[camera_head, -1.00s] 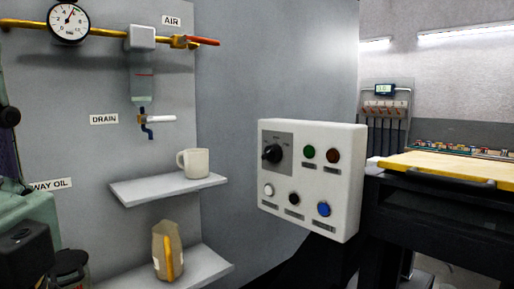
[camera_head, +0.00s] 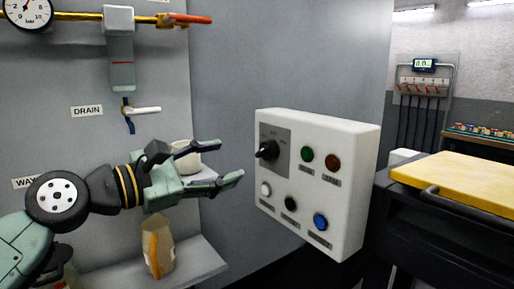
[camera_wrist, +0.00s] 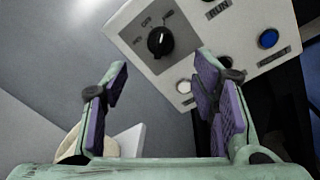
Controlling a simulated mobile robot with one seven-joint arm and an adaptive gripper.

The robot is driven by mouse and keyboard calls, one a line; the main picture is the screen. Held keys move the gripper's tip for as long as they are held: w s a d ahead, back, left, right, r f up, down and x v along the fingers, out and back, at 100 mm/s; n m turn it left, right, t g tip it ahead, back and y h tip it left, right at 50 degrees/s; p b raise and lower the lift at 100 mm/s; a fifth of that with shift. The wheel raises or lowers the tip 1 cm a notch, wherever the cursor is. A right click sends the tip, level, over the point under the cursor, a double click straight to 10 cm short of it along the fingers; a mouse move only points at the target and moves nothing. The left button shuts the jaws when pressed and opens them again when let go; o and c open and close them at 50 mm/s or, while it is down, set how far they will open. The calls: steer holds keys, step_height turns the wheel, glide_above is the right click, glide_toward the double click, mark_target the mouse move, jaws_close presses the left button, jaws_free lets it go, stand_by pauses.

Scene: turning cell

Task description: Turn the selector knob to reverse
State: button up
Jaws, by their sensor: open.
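The black selector knob (camera_head: 268,150) sits on a dark grey plate at the upper left of the white control box (camera_head: 348,190). In the wrist view the knob (camera_wrist: 160,42) is ahead of the fingers, near the top of the picture, with small position labels around it. Its pointer stands near upright there; the labels are too small to read surely. My gripper (camera_head: 226,162) is open and empty, to the left of the box and apart from the knob. In the wrist view my gripper (camera_wrist: 160,84) shows both fingers spread, with nothing between them.
A mug (camera_head: 182,158) on a shelf is partly hidden behind my gripper. A paper bag (camera_head: 158,250) stands on the lower shelf. A yellow-topped bench (camera_head: 460,180) is at right.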

mark_target(260, 152)
steer(key=p+x, duration=0.3)
steer(key=x, duration=0.5)
steer(key=shift+w+d+r, duration=0.15)
steer(key=shift+w+d, duration=0.05)
steer(key=shift+d, duration=0.2)
steer(key=shift+w+d, duration=0.35)
steer(key=c, duration=1.2)
steer(key=shift+o, duration=0.2)
